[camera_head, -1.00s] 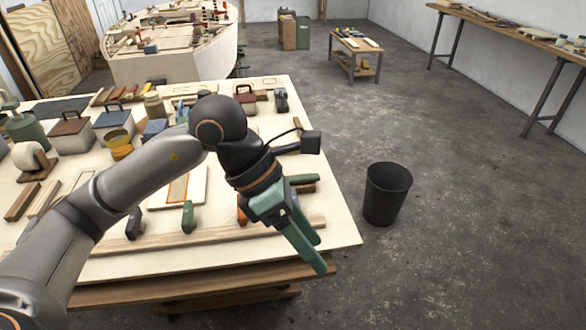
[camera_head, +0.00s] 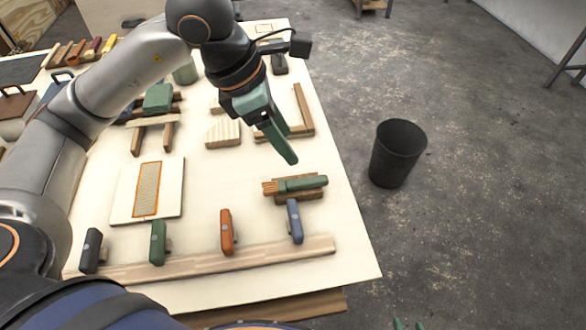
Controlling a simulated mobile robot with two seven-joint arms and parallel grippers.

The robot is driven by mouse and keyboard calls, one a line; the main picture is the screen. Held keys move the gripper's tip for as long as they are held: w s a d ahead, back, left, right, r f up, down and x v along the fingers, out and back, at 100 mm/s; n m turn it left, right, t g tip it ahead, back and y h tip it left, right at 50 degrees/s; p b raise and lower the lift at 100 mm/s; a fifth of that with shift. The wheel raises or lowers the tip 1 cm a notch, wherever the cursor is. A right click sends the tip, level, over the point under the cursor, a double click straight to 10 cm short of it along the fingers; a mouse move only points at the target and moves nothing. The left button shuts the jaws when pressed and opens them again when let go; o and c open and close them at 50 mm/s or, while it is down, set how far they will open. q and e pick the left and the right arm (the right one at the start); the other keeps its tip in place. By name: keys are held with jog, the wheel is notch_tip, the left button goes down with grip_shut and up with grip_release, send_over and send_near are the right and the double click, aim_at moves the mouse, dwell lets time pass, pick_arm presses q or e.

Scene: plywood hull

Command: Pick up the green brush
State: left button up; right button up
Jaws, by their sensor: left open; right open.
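The green brush (camera_head: 303,184) lies across a small wooden block (camera_head: 298,195) near the right edge of the tabletop. Its bristles are at the left and its green handle points right. My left gripper (camera_head: 291,158) hangs above and beyond the brush, fingers pointing down toward it, empty and apart from it. Its fingers overlap in this view and it is open. The fingertips of my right gripper (camera_head: 408,324) just show at the bottom edge, apart from each other, over the floor; the rest of it is out of frame.
Black (camera_head: 91,250), green (camera_head: 158,242), orange (camera_head: 226,232) and blue (camera_head: 295,221) handled tools stand along a wooden strip (camera_head: 200,262) at the near edge. A wooden corner piece (camera_head: 303,110) lies beyond the brush. A black bin (camera_head: 397,153) stands on the floor at right.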

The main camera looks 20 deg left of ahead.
pick_arm(q)
send_near(310, 180)
jog(key=shift+d+f, duration=0.6)
jog(key=shift+f, duration=0.2)
jog(key=shift+a+p+x, duration=0.15)
jog(key=shift+p+x, duration=0.15)
jog(key=shift+x, duration=1.25)
jog(key=shift+a+p+x, duration=0.1)
jog(key=shift+p+x, duration=0.15)
jog(key=shift+x, duration=1.3)
jog(key=shift+w, duration=0.2)
jog(key=shift+f+b, duration=0.25)
jog(key=shift+b, duration=0.15)
grip_shut()
